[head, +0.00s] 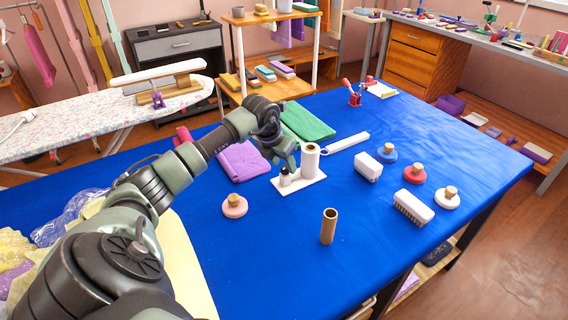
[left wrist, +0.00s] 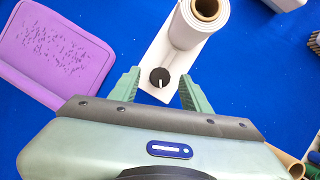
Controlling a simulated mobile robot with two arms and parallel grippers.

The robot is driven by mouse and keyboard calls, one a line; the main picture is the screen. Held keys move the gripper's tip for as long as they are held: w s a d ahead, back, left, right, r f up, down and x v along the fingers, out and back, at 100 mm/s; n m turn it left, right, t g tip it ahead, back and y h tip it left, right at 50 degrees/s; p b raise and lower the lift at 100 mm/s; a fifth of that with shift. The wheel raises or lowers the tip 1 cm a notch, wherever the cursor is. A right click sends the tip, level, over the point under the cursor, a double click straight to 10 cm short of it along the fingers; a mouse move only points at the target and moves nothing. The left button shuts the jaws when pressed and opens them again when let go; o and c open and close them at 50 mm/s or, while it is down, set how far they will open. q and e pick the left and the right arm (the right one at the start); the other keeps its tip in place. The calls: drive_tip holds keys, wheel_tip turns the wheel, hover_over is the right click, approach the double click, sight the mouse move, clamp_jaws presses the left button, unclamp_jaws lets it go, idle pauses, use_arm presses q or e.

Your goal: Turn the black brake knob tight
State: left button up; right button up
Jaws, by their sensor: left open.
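The black brake knob (left wrist: 160,77) has a white line on its top. It stands on the white base plate (left wrist: 158,52) beside the upright white roll (left wrist: 200,22) with its brown core. My left gripper (left wrist: 161,90) is open, its green fingers on either side of the knob in the left wrist view, with gaps showing; I cannot tell whether they touch it. In the head view the left gripper (head: 287,163) points down over the plate (head: 310,184), just left of the roll (head: 311,160), and the knob is mostly hidden. My right gripper is not in view.
The blue area at front centre is mostly clear.

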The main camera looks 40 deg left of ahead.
use_arm(q)
drive_tip(key=shift+w+f, duration=0.2)
drive_tip(key=shift+f, duration=0.4)
clamp_jaws()
